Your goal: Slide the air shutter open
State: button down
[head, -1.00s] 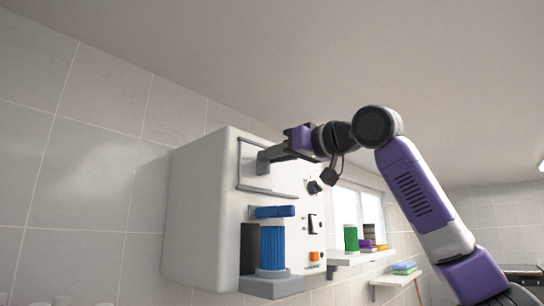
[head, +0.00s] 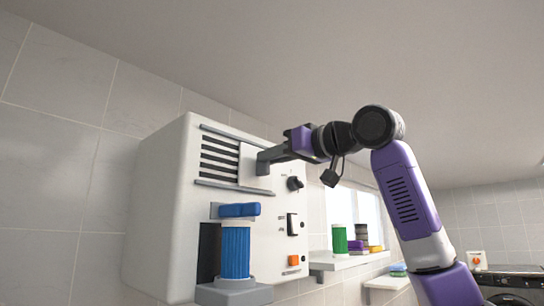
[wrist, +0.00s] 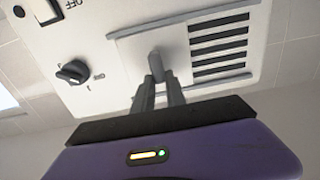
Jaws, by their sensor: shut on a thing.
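The air shutter (head: 252,166) is a pale plate between two grey rails on the front of a white wall unit (head: 158,200). It stands at the right end of the rails, and dark vent slots (head: 219,158) show uncovered to its left in the head view. My gripper (head: 268,160) is shut on the shutter's grey handle. In the wrist view, the two fingers (wrist: 158,92) close around the handle (wrist: 156,66), with the shutter plate (wrist: 130,47) behind it and the open slots (wrist: 220,48) to the right.
A black knob (head: 295,183), a rocker switch (head: 292,224) and an orange button (head: 294,260) sit on the unit's front. A blue cylinder (head: 236,250) stands below the vent. A shelf (head: 345,262) with a green canister (head: 339,239) is to the right.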

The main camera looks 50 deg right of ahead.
jog(key=shift+d, duration=0.2)
jog(key=c, duration=1.4)
grip_release()
jog(key=shift+d, duration=0.1)
jog(key=shift+o, duration=0.2)
jog(key=s+b, duration=0.2)
jog(key=s, duration=0.6)
jog(key=shift+b, duration=0.35)
jog(key=shift+w, duration=0.1)
